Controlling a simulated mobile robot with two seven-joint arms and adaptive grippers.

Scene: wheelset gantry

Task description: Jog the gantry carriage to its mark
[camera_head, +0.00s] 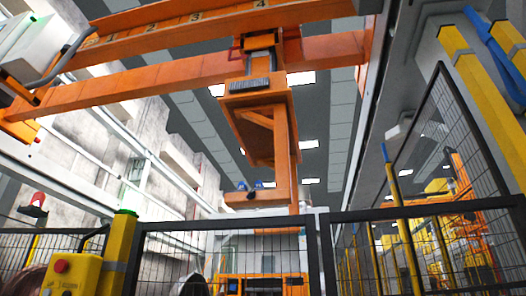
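The orange gantry carriage (262,105) hangs from the overhead orange beams, a little right of the picture's middle. An orange mast runs down from it to a cross-piece (258,197) with small blue parts on top. The upper beam (160,27) carries numbered marks; I can read a 2, a 3 and a 4 (262,3). The carriage's top sits roughly below the 4; the low viewing angle hides exact alignment. A yellow control box (76,275) with a red button (61,266) stands at the bottom left, its lower part cut off. I cannot make out either gripper.
A black mesh fence (220,232) with yellow posts (121,252) crosses the front and continues on the right. Behind it stands an orange-framed machine (262,285). A dark, unclear shape (194,286) shows at the bottom edge. Yellow and orange equipment stands at the right.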

